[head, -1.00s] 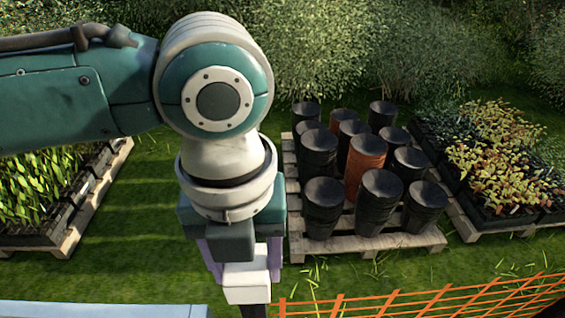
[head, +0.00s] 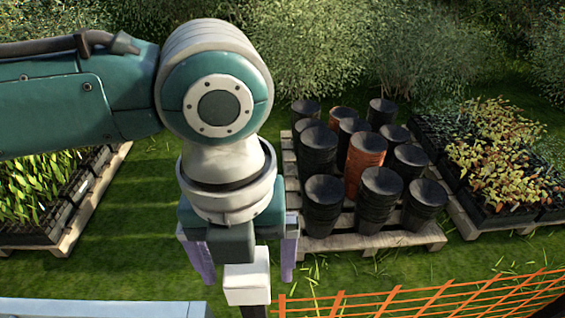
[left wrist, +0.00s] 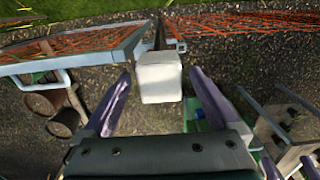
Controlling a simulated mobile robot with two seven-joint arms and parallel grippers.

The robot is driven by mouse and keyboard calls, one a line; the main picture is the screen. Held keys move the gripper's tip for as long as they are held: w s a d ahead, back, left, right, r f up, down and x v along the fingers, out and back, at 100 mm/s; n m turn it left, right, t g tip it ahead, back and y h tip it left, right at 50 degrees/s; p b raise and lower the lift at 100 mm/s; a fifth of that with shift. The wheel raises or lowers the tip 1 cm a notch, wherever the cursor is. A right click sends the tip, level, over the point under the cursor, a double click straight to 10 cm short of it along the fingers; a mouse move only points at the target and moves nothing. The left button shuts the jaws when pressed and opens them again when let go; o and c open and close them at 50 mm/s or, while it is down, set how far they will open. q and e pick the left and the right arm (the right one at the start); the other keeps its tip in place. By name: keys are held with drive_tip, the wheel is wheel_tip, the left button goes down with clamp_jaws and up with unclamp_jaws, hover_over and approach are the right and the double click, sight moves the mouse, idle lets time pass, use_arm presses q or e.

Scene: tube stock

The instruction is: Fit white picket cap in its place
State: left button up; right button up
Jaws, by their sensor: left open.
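The white picket cap (head: 247,283) is at the top of a dark upright post (head: 256,311), low in the head view. It also shows as a white block (left wrist: 158,77) in the left wrist view, in line with the dark post (left wrist: 158,37). My left gripper (head: 247,279) is open, with one purple finger on each side of the cap and visible gaps between. In the left wrist view the fingers also stand apart from the cap. How far the cap is seated on the post is hidden.
Orange mesh fence (head: 430,302) runs to the right of the post. A pale blue-grey rail (head: 100,309) lies at lower left. A pallet of stacked pots (head: 365,243) stands behind, with plant trays on both sides. A wooden piece (left wrist: 285,128) is at right in the wrist view.

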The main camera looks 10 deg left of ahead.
use_arm(q)
wheel_tip(320, 180, up, 10)
drive_tip(key=shift+b, duration=0.9)
